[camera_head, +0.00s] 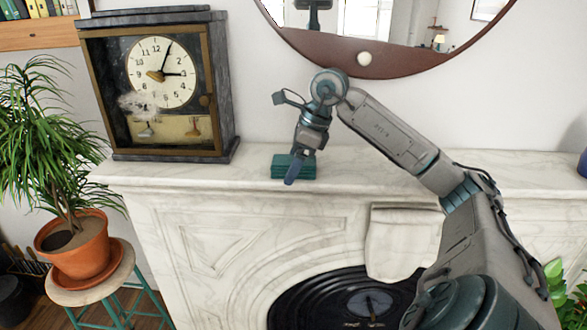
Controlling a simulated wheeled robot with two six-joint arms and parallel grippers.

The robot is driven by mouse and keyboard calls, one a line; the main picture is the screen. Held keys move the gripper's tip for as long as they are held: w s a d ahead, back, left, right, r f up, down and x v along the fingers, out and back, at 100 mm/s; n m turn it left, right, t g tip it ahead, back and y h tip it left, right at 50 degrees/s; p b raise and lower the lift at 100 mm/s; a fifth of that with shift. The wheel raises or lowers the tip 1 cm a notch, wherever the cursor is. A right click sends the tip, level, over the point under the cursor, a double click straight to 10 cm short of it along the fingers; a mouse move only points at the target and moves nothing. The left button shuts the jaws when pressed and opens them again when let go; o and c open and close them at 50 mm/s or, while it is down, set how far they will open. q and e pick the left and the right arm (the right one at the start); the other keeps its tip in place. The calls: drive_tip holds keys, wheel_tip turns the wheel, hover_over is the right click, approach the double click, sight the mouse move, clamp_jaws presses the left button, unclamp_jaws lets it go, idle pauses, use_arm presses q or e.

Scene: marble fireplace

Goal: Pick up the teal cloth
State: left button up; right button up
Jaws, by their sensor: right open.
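The teal cloth (279,171) lies folded in a small stack on the marble mantel, near its front edge and to the right of the clock. My right gripper (294,178) points down at the cloth, and its fingers cover part of the cloth's right side. The gripper is open. Whether a finger touches the cloth cannot be told from this angle. My left gripper is not in view.
A mantel clock (160,85) stands left of the cloth. A round mirror (365,65) hangs above. A potted plant (75,245) sits on a stool (88,285) at the left.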

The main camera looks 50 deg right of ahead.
sight(287, 161)
drive_tip(key=shift+f, duration=0.2)
drive_tip(key=c, duration=1.1)
drive_tip(key=shift+o, duration=0.2)
drive_tip(key=shift+r, duration=0.1)
wheel_tip(287, 161, up, 4)
drive_tip(key=p, duration=0.3)
drive_tip(key=shift+p, duration=0.35)
drive_tip(key=s+a+r+b, duration=0.1)
drive_tip(key=s+a+b, duration=0.5)
drive_tip(key=s+a, duration=0.5)
drive_tip(key=shift+s+a+r, duration=0.15)
drive_tip(key=shift+s, duration=0.05)
